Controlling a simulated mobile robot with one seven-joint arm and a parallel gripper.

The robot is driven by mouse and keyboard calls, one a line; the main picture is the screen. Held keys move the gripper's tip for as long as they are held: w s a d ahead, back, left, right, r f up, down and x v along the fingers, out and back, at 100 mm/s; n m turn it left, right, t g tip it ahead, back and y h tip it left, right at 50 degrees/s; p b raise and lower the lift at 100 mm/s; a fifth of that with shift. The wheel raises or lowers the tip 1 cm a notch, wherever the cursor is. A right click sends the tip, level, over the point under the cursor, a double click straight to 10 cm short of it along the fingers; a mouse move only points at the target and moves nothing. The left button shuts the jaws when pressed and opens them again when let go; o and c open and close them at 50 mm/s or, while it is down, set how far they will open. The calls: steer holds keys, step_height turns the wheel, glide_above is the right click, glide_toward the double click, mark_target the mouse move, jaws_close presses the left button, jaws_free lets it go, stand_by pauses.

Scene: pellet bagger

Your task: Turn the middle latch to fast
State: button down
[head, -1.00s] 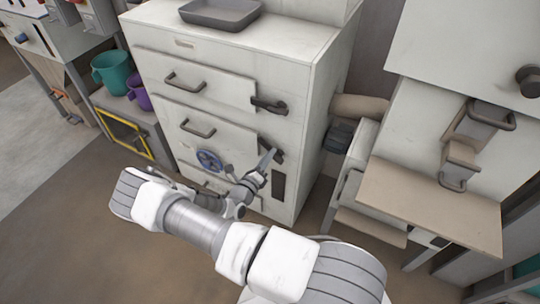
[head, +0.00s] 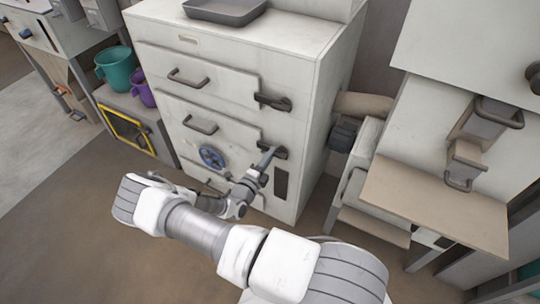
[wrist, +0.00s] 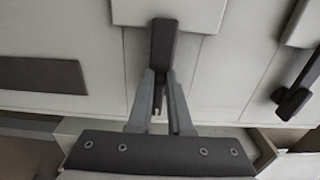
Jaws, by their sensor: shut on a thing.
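The middle latch (head: 275,152) is a dark handle at the right edge of the middle door on the pale cabinet. It now lies close to level in the head view. My gripper (head: 266,160) is at it from below and in front. In the wrist view the same latch (wrist: 163,42) points up the picture toward the raised door panel (wrist: 195,12). My gripper (wrist: 160,88) has both fingers around its near end, shut on it. The fingers hide part of the latch.
The upper latch (head: 273,102) sits above and also shows in the wrist view (wrist: 292,102). A dark plate (head: 281,184) is below the middle latch. A blue handwheel (head: 211,157) is to the left. A wooden shelf (head: 435,205) stands to the right.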

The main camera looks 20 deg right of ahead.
stand_by(0.5)
steer(key=c, duration=0.8)
jaws_free()
steer(key=shift+c, duration=0.2)
steer(key=p+v, duration=0.2)
steer(key=v, duration=1.5)
steer(key=shift+s+a, duration=0.2)
